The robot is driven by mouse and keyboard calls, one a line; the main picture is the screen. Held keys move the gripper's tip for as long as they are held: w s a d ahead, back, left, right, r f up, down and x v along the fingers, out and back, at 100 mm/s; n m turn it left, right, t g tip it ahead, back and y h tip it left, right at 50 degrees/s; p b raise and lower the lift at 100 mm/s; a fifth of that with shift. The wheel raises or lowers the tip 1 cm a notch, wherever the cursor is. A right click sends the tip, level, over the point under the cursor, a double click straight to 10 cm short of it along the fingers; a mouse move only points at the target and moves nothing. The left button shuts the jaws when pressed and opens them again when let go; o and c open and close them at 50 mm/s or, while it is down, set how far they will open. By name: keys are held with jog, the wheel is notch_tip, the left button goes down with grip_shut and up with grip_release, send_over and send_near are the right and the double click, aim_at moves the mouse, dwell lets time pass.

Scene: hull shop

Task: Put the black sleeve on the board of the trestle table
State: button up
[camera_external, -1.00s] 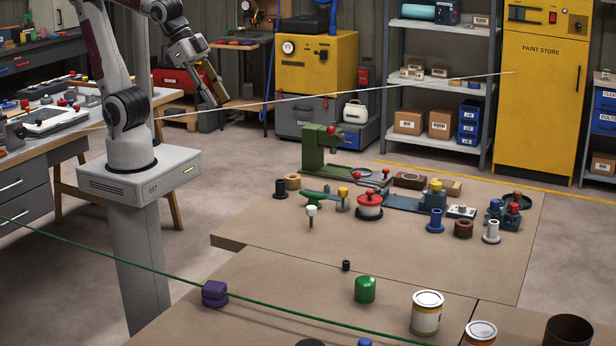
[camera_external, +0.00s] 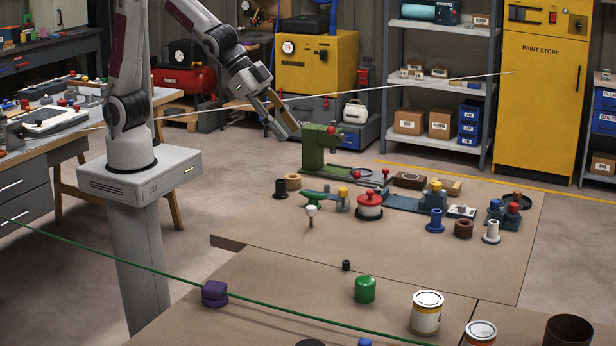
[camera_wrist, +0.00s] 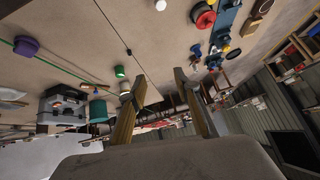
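A short black flanged sleeve (camera_external: 280,188) stands at the left of the far brown board (camera_external: 265,225). A smaller black cylinder (camera_external: 346,265) stands at that board's front edge; I cannot tell which of the two is the task's sleeve. The small one seems to show in the wrist view (camera_wrist: 128,51). My gripper (camera_external: 288,132) is in the air behind the far board, left of the green machine. In the wrist view my gripper (camera_wrist: 160,82) is open, its fingers apart with nothing between them. The supports under the brown boards are hidden.
A green machine (camera_external: 315,148), red-topped pot (camera_external: 369,205), blue sleeve (camera_external: 437,220) and white sleeve (camera_external: 491,232) crowd the far board. The near board holds a purple block (camera_external: 214,293), green cylinder (camera_external: 365,289) and tins (camera_external: 426,313). A green line (camera_external: 120,262) crosses the foreground.

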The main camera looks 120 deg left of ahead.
jog(key=w+d+f+m+h, duration=0.1)
jog(key=w+d+f, duration=0.3)
jog(key=w+f, duration=0.55)
jog(key=m+h, duration=0.1)
jog(key=h, duration=0.1)
send_near(345, 261)
jog(key=shift+w+d+f+t, duration=0.1)
jog(key=shift+w+f+t, duration=0.15)
jog(key=shift+f, duration=0.25)
jog(key=shift+x, duration=1.25)
jog(key=shift+f, duration=0.1)
jog(key=shift+x, duration=2.55)
grip_shut()
